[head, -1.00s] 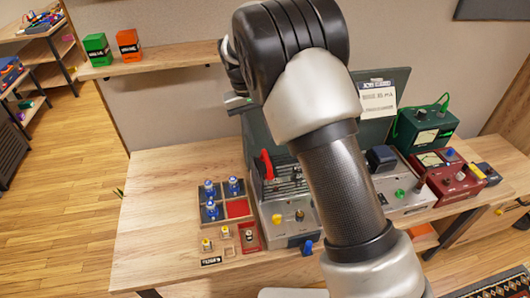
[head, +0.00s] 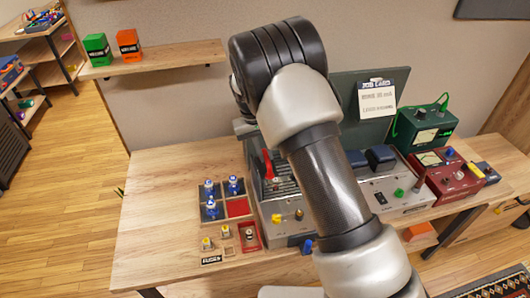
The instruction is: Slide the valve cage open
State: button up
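The valve cage (head: 286,184), dark and slatted, sits on top of a grey amp chassis (head: 290,228) on the wooden bench. A red handle (head: 267,163) stands at the cage's left side. My arm crosses in front and hides the right and rear of the cage. My gripper (head: 244,128) shows only as a small grey part below the black wrist, behind the amp's left rear corner in the picture. Its fingers cannot be made out, and whether it touches the handle cannot be told.
A sectioned tray (head: 209,223) with blue-topped valves stands left of the amp. A grey tester (head: 400,190), a red meter box (head: 455,180) and a green meter box (head: 424,128) stand right. A job card (head: 377,98) hangs behind. The bench's left part is clear.

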grip_shut()
jog(key=shift+d, duration=0.1)
jog(key=w+d+b, duration=0.1)
jog(key=w+d, duration=0.3)
jog(key=d, duration=0.9)
jog(key=w+d+b, duration=0.1)
jog(key=w+d, duration=0.3)
jog(key=d, duration=1)
jog(key=o, duration=0.6)
grip_release()
jog(key=shift+s, duration=0.1)
jog(key=shift+a, duration=0.1)
jog(key=a+r, duration=0.1)
jog(key=r, duration=0.4)
jog(key=a+r, duration=0.1)
jog(key=r, duration=0.5)
jog(key=s+a+r, duration=0.1)
jog(key=r, duration=0.5)
jog(key=shift+a+r, duration=0.1)
